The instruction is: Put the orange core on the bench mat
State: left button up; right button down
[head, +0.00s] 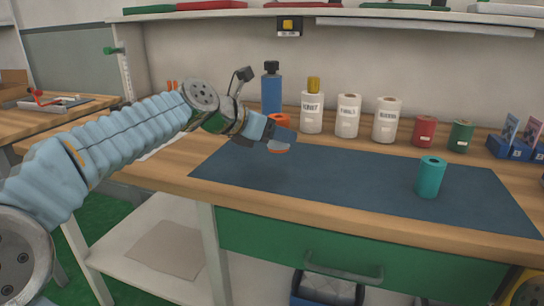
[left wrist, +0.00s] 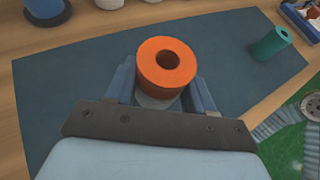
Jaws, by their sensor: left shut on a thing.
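The orange core (head: 278,119) is a short cylinder with a hole through its middle. My left gripper (head: 281,134) is shut on it and partly hides it in the head view. In the left wrist view the orange core (left wrist: 166,67) stands roughly upright between the fingers of the left gripper (left wrist: 163,82), its round top facing the camera. The bench mat (head: 350,184) is a dark blue sheet on the wooden bench. The core is over the left back part of the mat; I cannot tell whether its underside touches. My right gripper is in neither view.
A teal cylinder (head: 430,177) stands on the mat's right part. Behind the mat stand a blue bottle (head: 271,95), several white containers (head: 348,115), a red can (head: 424,131) and a green can (head: 460,136). Blue boxes (head: 507,148) sit at the right. The mat's middle is clear.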

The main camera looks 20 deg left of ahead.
aim_at(270, 150)
pick_arm(q)
jog(key=shift+w+a+f, duration=0.3)
jog(key=shift+a+f, duration=0.25)
jog(key=shift+f, duration=0.2)
jog(key=f, duration=0.1)
jog(key=f+b, duration=0.1)
jog(key=f, duration=0.2)
jog(key=shift+w+a+b, duration=0.15)
jog(key=shift+a+b, duration=0.15)
jog(key=shift+r, duration=0.1)
jog(key=o, duration=1.3)
jog(key=shift+o, duration=0.2)
jog(key=shift+r, duration=0.1)
jog(key=v, duration=1.1)
jog(key=shift+a+p, duration=0.1)
jog(key=shift+p, duration=0.3)
jog(key=shift+s+a+r, duration=0.15)
jog(key=shift+s+a, duration=0.05)
jog(key=shift+s, duration=0.2)
